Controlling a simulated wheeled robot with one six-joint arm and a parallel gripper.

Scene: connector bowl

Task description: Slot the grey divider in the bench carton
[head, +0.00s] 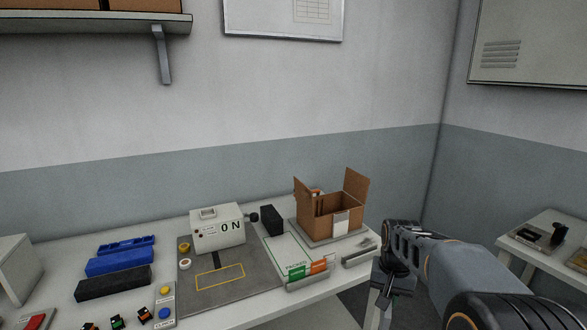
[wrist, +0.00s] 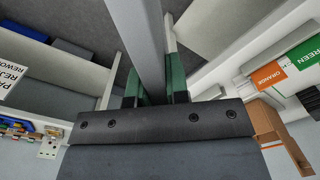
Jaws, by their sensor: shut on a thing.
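The open brown bench carton (head: 330,217) stands upright on a grey pad at the bench's back right, flaps raised, with brown partitions visible inside. Its edge also shows at the lower right of the wrist view (wrist: 277,135). My gripper (head: 393,284) is beyond the bench's front right edge, to the right of and nearer than the carton, apart from it. In the wrist view its green-padded fingers (wrist: 155,87) are shut on the long grey divider (wrist: 146,42), which runs away from the jaws. The divider is hard to make out in the head view.
A white ON box (head: 217,229) stands on a grey mat left of the carton, with a black block (head: 272,220) between. Green and orange labels (head: 308,268) line the bench front. Blue trays (head: 119,261) lie left. A side table (head: 548,240) is at right.

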